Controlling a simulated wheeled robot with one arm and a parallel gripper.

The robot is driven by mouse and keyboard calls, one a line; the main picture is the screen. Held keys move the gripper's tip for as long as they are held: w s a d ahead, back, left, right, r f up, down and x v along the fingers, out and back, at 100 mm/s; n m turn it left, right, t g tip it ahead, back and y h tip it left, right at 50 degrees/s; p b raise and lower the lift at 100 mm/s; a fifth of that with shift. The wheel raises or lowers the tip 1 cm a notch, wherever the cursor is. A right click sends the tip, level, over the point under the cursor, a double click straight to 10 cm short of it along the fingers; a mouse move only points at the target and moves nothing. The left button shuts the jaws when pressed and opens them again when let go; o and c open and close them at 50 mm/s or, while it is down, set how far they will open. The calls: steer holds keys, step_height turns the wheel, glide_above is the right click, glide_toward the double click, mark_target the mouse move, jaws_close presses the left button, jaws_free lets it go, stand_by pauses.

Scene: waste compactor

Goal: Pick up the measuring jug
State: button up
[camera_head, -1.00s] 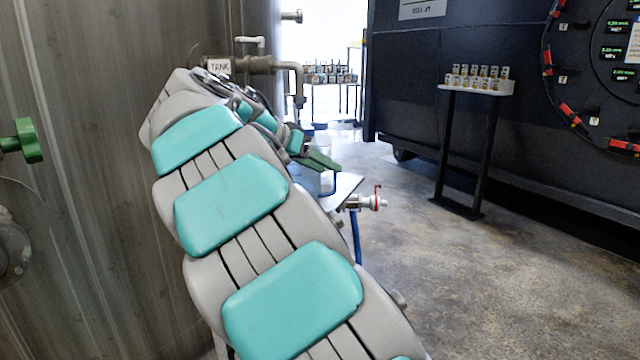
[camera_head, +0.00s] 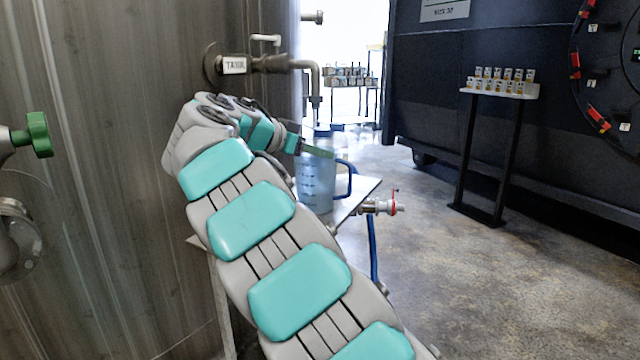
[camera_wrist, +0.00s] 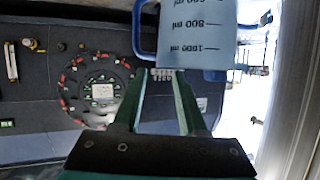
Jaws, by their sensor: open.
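The measuring jug (camera_head: 316,188) is clear blue-tinted with printed marks and a blue handle on its right side. It stands upright on a small metal shelf (camera_head: 358,190), its left side partly behind my arm. My gripper (camera_head: 318,150) is by the upper part of the jug in the head view. In the wrist view my gripper (camera_wrist: 162,76) is open, with two green fingers apart and nothing between them. I cannot tell whether a fingertip touches the jug.
A tank wall (camera_head: 110,190) with a pipe and label rises close on the left. A red-handled valve (camera_head: 380,205) sticks out beside the shelf. A stand with small bottles (camera_head: 500,88) is before the dark machine.

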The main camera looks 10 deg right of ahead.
steer(key=x, duration=0.3)
steer(key=shift+f, duration=0.15)
jaws_close()
stand_by(1.2)
